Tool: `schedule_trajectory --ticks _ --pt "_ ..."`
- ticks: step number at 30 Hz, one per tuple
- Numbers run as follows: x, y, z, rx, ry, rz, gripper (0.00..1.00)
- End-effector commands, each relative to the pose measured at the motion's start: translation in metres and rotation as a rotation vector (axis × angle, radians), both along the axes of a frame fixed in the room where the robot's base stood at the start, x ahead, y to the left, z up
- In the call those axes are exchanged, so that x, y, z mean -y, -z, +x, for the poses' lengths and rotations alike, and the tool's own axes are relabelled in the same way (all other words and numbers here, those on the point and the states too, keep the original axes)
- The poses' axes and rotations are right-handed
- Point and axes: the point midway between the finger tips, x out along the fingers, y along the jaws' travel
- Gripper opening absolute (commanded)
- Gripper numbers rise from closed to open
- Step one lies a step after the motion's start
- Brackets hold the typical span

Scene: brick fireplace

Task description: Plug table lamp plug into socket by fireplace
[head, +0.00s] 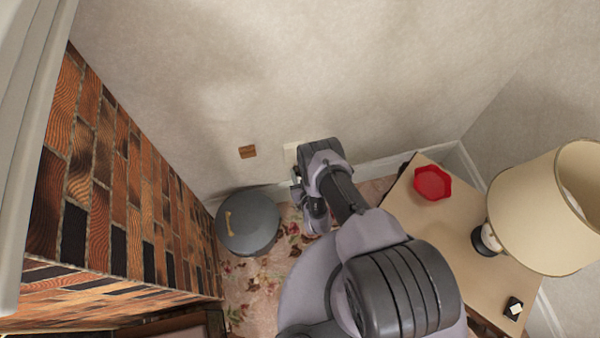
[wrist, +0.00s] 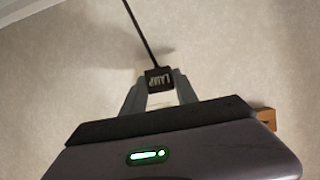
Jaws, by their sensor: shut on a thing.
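The black plug (wrist: 158,79), labelled LAMP, is between the fingertips of my gripper (wrist: 160,90) in the wrist view. A black cord (wrist: 138,30) runs up from it. My gripper is shut on the plug, close to the wall. A pale plate (wrist: 162,99) shows between the fingers; its contact with the plug cannot be told. In the head view a white wall plate (head: 291,152) is mostly hidden behind my wrist. The table lamp (head: 545,210), with its cream shade, stands on the wooden table at the right.
A brown wooden plate (head: 248,152) is on the wall left of my gripper; it also shows in the wrist view (wrist: 265,117). A grey lidded bin (head: 248,222) stands below it. The brick fireplace (head: 120,190) is at left. A red dish (head: 432,183) lies on the table (head: 450,235).

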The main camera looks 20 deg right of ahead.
Motion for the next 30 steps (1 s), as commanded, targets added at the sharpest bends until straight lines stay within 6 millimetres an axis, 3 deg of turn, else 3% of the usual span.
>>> schedule_trajectory --ticks 30 --pt "0.0 0.0 0.02 0.002 0.0 -0.001 0.0"
